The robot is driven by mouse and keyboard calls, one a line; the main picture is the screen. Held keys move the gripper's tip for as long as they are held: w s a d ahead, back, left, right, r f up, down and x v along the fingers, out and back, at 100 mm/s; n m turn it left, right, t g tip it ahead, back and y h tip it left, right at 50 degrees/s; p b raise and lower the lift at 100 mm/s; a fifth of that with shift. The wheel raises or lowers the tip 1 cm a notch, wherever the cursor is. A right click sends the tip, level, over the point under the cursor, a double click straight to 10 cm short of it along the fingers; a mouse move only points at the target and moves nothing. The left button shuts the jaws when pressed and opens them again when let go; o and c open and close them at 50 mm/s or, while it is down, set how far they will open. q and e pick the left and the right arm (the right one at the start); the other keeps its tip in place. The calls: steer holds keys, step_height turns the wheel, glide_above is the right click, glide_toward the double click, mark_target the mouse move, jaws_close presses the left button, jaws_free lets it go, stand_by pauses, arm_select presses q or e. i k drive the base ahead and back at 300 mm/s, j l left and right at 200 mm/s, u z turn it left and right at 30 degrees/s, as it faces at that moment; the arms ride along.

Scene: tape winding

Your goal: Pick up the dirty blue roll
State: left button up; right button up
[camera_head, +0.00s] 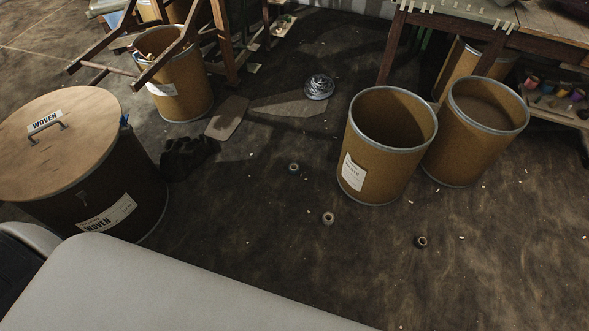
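Several small items lie on the dark floor, and three look like small tape rolls. One dark grey-green roll (294,167) lies near the middle. A paler beige-grey roll (328,218) is below it to the right. A dark brown-black roll (421,241) lies further right. None looks clearly blue at this size; the one near the middle is the coolest in tone. Neither of my grippers is in view. The pale surface across the bottom left seems to be part of my own body and hides the floor there.
A lidded WOVEN drum (126,202) stands at left, with a dark crumpled heap (186,158) beside it. An open empty drum (378,168) and a filled drum (460,150) stand at right. A silvery round object (320,87) lies behind. Floor around the rolls is mostly clear.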

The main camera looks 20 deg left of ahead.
mark_target(293, 164)
steer(key=i+j, duration=0.35)
steer(key=i, duration=0.2)
steer(key=i+j+z, duration=0.1)
steer(key=i+j, duration=0.25)
steer(key=i, duration=0.15)
